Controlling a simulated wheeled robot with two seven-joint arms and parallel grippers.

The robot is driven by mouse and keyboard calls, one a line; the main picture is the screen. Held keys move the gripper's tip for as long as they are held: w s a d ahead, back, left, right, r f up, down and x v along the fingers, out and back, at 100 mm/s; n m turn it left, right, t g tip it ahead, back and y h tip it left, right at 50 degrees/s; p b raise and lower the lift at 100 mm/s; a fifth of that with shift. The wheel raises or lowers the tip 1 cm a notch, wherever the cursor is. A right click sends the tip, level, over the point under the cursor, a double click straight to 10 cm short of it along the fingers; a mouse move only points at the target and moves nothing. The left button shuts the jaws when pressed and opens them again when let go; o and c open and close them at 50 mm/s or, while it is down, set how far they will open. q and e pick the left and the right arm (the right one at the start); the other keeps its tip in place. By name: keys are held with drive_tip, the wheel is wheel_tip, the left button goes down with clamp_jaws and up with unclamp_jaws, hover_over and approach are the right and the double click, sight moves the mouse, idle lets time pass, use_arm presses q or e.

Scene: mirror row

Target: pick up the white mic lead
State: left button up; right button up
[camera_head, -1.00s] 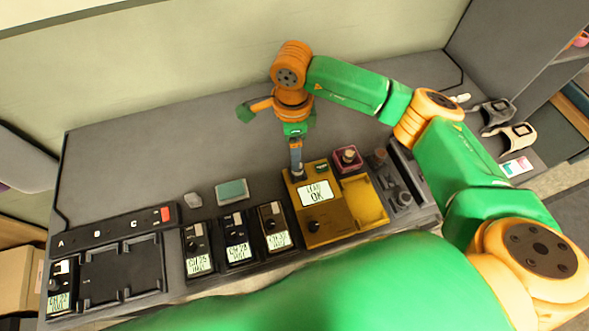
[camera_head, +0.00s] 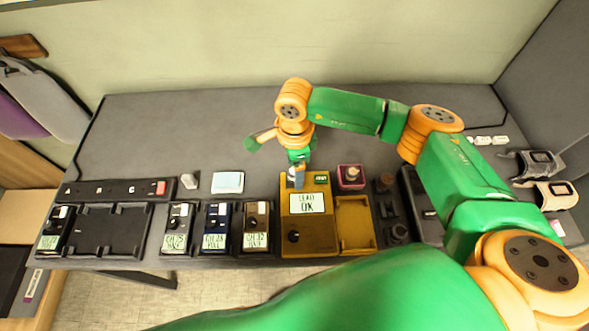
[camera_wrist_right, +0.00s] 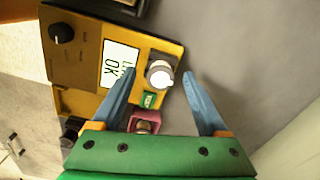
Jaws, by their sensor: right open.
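A yellow tester (camera_head: 311,228) with a screen reading "LEAD OK" stands near the front of the bench. A short grey plug with a round white end (camera_wrist_right: 160,73), apparently the white mic lead, stands at its back edge beside the screen. My right gripper (camera_head: 296,181) points down over this spot and largely hides the plug in the head view. In the right wrist view the right gripper (camera_wrist_right: 160,76) is open, with a finger to each side of the plug; I cannot tell whether either touches it. My left gripper is not in view.
A pink-sided holder (camera_head: 351,177) and dark fittings (camera_head: 396,232) stand right of the tester. Several small packs, one of them blue (camera_head: 216,225), stand to its left, beyond them a black tray (camera_head: 107,230). Small white pieces (camera_head: 484,140) lie back right. The back left bench is clear.

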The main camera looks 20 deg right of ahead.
drive_tip(key=shift+a, duration=0.1)
clamp_jaws()
